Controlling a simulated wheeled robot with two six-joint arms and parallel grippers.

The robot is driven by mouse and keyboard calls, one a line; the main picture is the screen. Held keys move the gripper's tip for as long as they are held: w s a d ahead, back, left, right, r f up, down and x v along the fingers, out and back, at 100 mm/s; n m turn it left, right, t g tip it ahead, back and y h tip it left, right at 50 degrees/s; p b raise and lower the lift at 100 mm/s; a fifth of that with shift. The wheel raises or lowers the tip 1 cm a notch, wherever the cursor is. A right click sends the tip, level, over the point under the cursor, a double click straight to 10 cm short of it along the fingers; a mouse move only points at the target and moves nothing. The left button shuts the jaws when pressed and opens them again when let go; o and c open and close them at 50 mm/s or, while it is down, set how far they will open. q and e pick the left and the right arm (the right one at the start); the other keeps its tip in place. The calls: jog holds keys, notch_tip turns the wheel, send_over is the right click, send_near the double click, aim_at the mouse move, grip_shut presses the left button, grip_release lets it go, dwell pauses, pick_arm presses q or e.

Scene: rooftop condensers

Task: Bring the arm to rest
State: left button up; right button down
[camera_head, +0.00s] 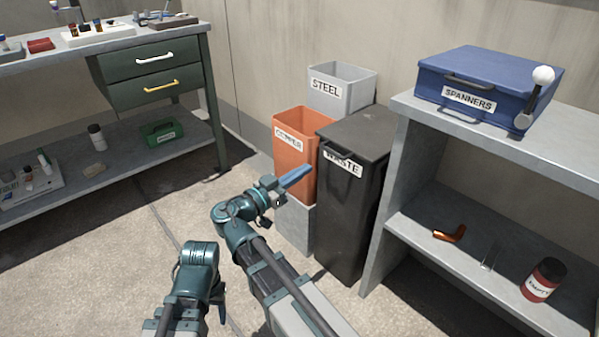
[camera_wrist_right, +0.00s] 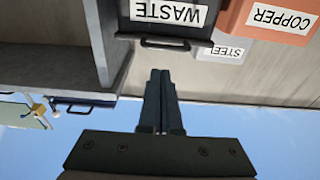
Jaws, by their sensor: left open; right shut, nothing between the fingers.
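My right gripper (camera_head: 304,172) is shut and empty, its blue fingers together in front of the copper bin in the head view. In the right wrist view the right gripper (camera_wrist_right: 161,76) shows its two fingers pressed together with nothing between them. The picture there is upside down. My left gripper (camera_head: 218,302) is low at the bottom of the head view, beside the left arm's wrist. It is open, partly hidden by the arm, and I see nothing held in it.
An orange copper bin (camera_head: 293,128), a grey steel bin (camera_head: 358,85) and a lidded black waste bin (camera_head: 345,215) stand ahead. A shelf (camera_head: 400,160) at right carries a blue spanners case (camera_head: 490,80). A workbench (camera_head: 75,48) stands at left. Floor between is clear.

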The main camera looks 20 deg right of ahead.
jog(key=shift+f, duration=0.1)
jog(key=s+d+f+n+g+y, duration=0.1)
jog(key=s+f+n+g+y, duration=0.3)
jog(key=f, duration=0.5)
jog(key=s+d+f+n+g+y, duration=0.1)
jog(key=s+d+f+n+y, duration=0.15)
jog(key=f+y, duration=0.45)
jog(key=s+a+f+n+g+y, duration=0.1)
jog(key=s+a+f+n+y, duration=0.4)
jog(key=a+f+n+y, duration=0.4)
jog(key=s+a+r+n+g+h+p, duration=0.15)
jog(key=s+a+r+h+p, duration=0.35)
jog(key=a+r+p, duration=0.8)
notch_tip(320, 180, up, 38)
jog(key=d+y+p, duration=0.1)
jog(key=p, duration=3.5)
jog(key=shift+s+f+y+p, duration=0.15)
jog(key=shift+s+y+p, duration=0.15)
jog(key=shift+s+p, duration=0.05)
jog(key=shift+d, duration=0.1)
